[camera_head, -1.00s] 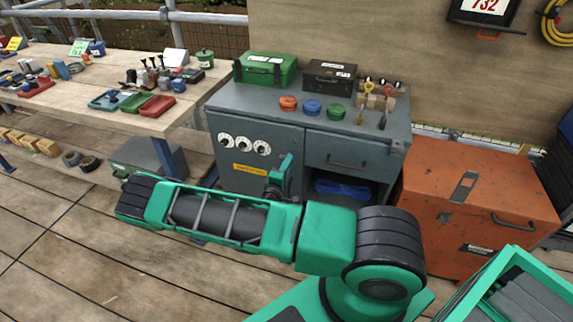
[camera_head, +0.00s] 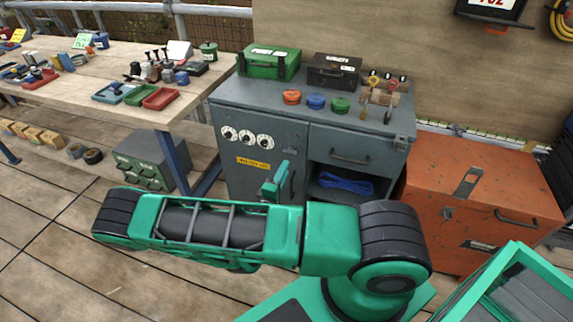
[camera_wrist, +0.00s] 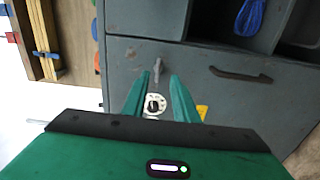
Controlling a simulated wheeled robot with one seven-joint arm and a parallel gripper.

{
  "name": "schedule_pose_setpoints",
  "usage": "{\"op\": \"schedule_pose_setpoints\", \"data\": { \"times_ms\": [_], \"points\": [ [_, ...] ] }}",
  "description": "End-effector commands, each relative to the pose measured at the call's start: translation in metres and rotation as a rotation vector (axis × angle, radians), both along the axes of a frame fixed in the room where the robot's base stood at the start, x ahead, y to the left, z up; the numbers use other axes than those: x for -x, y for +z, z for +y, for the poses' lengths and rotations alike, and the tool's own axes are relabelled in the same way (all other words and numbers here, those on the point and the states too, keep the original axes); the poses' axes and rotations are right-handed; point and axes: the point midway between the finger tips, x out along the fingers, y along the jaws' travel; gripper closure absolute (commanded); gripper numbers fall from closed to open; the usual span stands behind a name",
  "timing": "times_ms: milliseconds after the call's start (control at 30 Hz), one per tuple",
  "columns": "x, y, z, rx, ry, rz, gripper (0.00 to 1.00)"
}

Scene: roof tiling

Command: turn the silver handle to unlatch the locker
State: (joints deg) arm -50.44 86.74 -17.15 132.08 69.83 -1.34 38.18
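The locker is the grey metal cabinet (camera_head: 225,165), with a shut door on its left side. Three white dials and a yellow label are on the door. In the wrist view, a small silver handle (camera_wrist: 157,71) stands out from the grey front, seen between the fingertips of my gripper (camera_wrist: 160,75). The two green fingers are apart, and I cannot tell whether they touch the handle. In the head view, my gripper (camera_head: 274,184) is in front of the door's right part and my forearm hides the lower door.
A drawer with a dark pull (camera_head: 349,158) and an open shelf with blue rope (camera_head: 345,183) are right of the door. An orange chest (camera_head: 430,190) stands to the right. A wooden workbench (camera_head: 110,75) with trays is at left.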

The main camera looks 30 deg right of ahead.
Motion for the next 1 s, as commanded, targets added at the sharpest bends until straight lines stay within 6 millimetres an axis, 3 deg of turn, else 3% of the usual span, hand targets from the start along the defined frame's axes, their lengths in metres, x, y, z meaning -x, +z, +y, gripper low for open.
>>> {"op": "schedule_pose_setpoints", "data": {
  "times_ms": [300, 833, 1000],
  "points": [
    [0.015, -0.001, 0.020, 0.000, 0.000, 0.001, 0.73],
    [0.016, 0.000, 0.020, -0.001, -0.003, 0.000, 0.73],
    [0.020, 0.010, 0.010, -0.038, -0.075, -0.012, 0.73]
  ]
}}
